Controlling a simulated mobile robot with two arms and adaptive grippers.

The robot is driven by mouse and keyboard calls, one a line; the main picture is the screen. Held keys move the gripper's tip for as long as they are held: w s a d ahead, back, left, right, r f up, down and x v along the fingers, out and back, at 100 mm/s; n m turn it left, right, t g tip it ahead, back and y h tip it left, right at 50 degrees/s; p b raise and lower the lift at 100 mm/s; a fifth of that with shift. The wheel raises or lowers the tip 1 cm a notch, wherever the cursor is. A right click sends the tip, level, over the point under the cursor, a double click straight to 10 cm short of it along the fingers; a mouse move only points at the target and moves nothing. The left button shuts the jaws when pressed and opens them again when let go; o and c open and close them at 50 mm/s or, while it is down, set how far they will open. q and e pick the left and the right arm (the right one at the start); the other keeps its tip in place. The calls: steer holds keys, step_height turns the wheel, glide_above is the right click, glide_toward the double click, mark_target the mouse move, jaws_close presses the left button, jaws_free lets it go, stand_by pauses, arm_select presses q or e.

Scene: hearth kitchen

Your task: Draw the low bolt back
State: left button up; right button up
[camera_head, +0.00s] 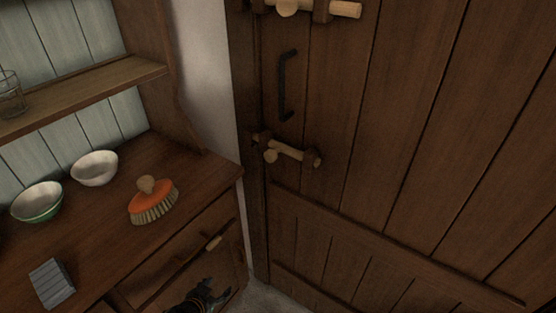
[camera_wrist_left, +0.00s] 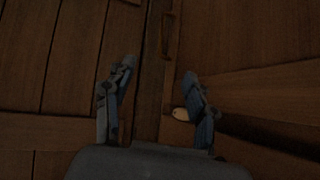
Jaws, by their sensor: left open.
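The low bolt (camera_head: 290,150) is a pale wooden rod with a knob at its left part. It lies across the left side of the dark plank door (camera_head: 420,130), below the black pull handle, held in dark wooden brackets. My left gripper (camera_head: 208,296) is at the bottom of the head view, in front of the dresser and well below the bolt. In the left wrist view my left gripper (camera_wrist_left: 155,82) has its two fingers spread with nothing held. A pale wooden end (camera_wrist_left: 180,114) shows by its right finger; I cannot tell what it belongs to. My right gripper is not in view.
An upper bolt (camera_head: 345,9) and a black handle (camera_head: 286,85) are on the door. The dresser top (camera_head: 110,235) at left holds an orange brush (camera_head: 154,199), two bowls (camera_head: 94,168) and a grey block (camera_head: 51,283). A drawer handle (camera_head: 214,242) sticks out.

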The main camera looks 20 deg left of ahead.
arm_select(q)
steer(key=w+d+r+t+h, duration=0.15)
steer(key=w+r, duration=0.25)
steer(key=r, duration=0.4)
steer(key=w+r+t, duration=0.2)
steer(key=w+r, duration=0.3)
steer(key=r, duration=0.3)
steer(key=m+t+h+b, duration=0.1)
steer(key=m+t+h, duration=0.2)
steer(key=t+h, duration=0.1)
glide_toward(268, 159)
steer(key=p+x, duration=0.1)
steer(key=x, duration=0.9)
steer(key=shift+w+d, duration=0.15)
steer(key=shift+w, duration=0.15)
steer(key=shift+r, duration=0.1)
steer(key=shift+c, duration=0.2)
jaws_close()
